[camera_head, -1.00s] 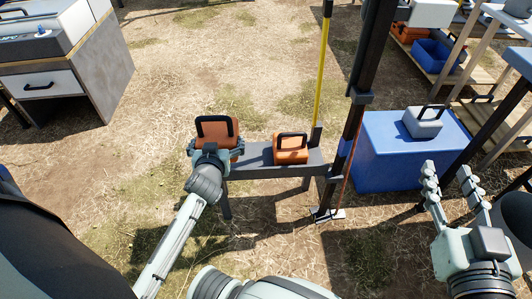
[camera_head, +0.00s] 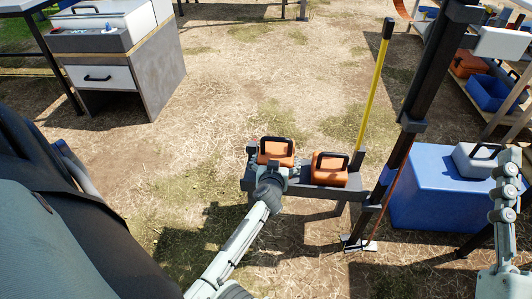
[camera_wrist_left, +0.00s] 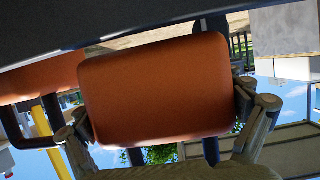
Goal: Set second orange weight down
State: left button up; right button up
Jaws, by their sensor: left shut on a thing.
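My left gripper (camera_head: 272,172) is shut on an orange weight (camera_head: 276,152) with a black handle, at the left end of a narrow grey bench (camera_head: 318,190). In the left wrist view this weight (camera_wrist_left: 155,88) fills the space between the fingers. Whether its underside touches the bench cannot be told. Another orange weight (camera_head: 329,170) with a black handle sits on the bench just to the right; it also shows at the left of the wrist view (camera_wrist_left: 45,78).
A dark post (camera_head: 405,140) and a yellow pole (camera_head: 375,90) stand right of the bench. Beyond them is a blue box (camera_head: 435,195) with a grey handled case (camera_head: 478,160) on top. A grey cabinet (camera_head: 125,80) stands at the back left. Straw-covered ground between is open.

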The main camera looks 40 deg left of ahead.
pick_arm(q)
jog(key=shift+w+d+f, duration=0.1)
jog(key=shift+w+f, duration=0.1)
jog(key=shift+w, duration=0.35)
jog(key=shift+w+d+f, duration=0.1)
jog(key=shift+w+f, duration=0.05)
jog(key=shift+w, duration=0.4)
notch_tip(320, 180, down, 4)
jog(key=shift+r+b, duration=0.2)
jog(key=shift+b, duration=0.9)
jog(key=shift+f, duration=0.1)
pick_arm(e)
jog(key=s+r+t, duration=0.1)
jog(key=s+d+r+t, duration=0.1)
jog(key=r+t, duration=0.1)
jog(key=s+d+r+t, duration=0.1)
jog(key=shift+d+r+y, duration=0.1)
jog(key=shift+r+y, duration=0.05)
jog(key=shift+y, duration=0.15)
pick_arm(q)
jog(key=shift+f, duration=0.15)
pick_arm(e)
jog(key=shift+s+d+r+t, duration=0.1)
jog(key=shift+s+t, duration=0.05)
jog(key=shift+t, duration=0.25)
